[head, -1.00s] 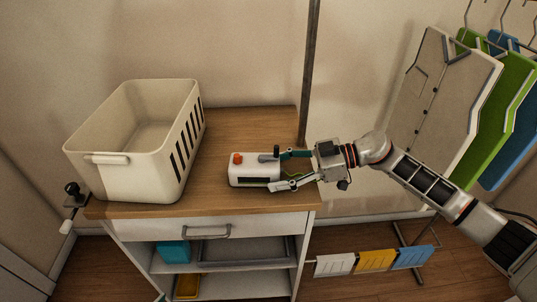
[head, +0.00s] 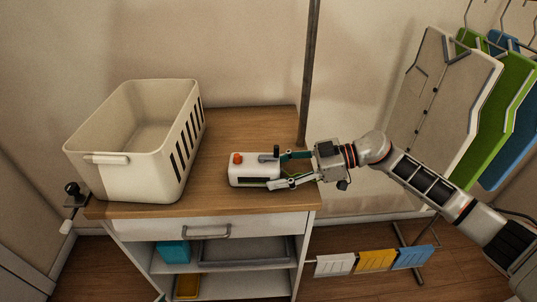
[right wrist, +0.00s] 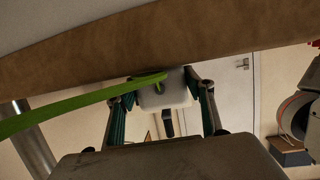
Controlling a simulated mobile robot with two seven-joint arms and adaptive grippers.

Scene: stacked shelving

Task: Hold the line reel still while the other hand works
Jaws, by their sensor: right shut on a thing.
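The line reel (head: 254,165) is a white box with an orange knob on top and a dark slot in its front side. It lies on the wooden top of the cabinet, right of the basket. My right gripper (head: 278,170) reaches in from the right and is shut on the reel's right end, one finger on each side. In the right wrist view the reel (right wrist: 172,92) shows between the two fingers, with a bright green line (right wrist: 80,107) running from it to the left. My left gripper is not in view.
A cream basket (head: 112,170) stands on the left of the cabinet top (head: 230,125). A dark vertical pole (head: 309,75) rises behind my right gripper. Below are a drawer (head: 260,226) and shelves. Bare wood shows behind the reel.

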